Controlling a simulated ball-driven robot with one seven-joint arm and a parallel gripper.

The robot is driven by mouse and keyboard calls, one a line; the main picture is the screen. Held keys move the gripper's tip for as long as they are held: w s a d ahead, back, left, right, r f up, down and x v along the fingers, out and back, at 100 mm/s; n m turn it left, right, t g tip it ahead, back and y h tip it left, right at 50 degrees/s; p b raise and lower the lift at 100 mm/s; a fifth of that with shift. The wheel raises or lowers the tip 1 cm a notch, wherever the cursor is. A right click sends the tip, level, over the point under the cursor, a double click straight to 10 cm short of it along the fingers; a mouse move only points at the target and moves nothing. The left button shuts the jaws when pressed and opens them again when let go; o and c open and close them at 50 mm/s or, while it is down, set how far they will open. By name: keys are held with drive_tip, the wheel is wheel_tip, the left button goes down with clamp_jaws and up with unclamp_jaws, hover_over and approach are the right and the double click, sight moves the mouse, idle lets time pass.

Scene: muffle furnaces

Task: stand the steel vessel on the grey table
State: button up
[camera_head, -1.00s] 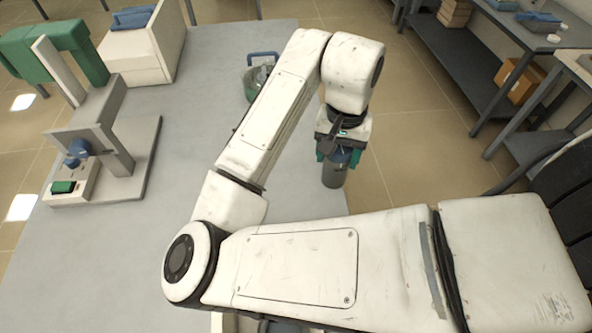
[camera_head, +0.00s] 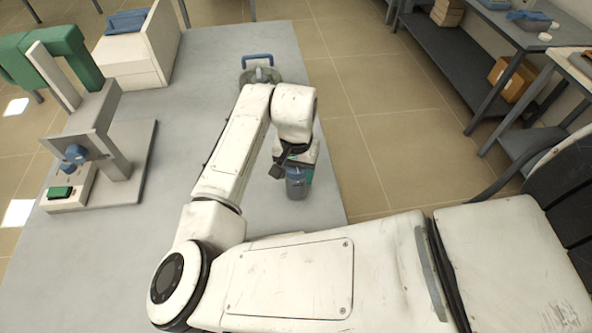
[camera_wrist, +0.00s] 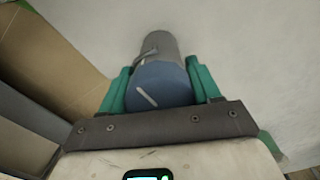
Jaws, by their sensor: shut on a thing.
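The steel vessel (camera_head: 297,188) is a grey cylinder with a blue top (camera_wrist: 158,84). In the head view it hangs upright below my gripper (camera_head: 295,168), over the right side of the grey table (camera_head: 185,140), near the table's right edge. In the wrist view the green fingers of my gripper (camera_wrist: 160,88) are closed on both sides of the blue top, and the steel body (camera_wrist: 158,46) extends beyond it. I cannot tell whether the vessel's base touches the tabletop.
A pot with a blue handle (camera_head: 258,60) stands at the table's far right, behind my arm. A grey stand with blue knobs (camera_head: 105,155) and a green-topped machine (camera_head: 45,55) are at left. A white cabinet (camera_head: 140,50) is at the back. The table's middle is clear.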

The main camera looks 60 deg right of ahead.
drive_tip(key=shift+f, duration=0.15)
drive_tip(key=o, duration=1.6)
drive_tip(key=shift+c, duration=0.2)
wheel_tip(320, 180, up, 12)
drive_tip(key=shift+r, duration=0.15)
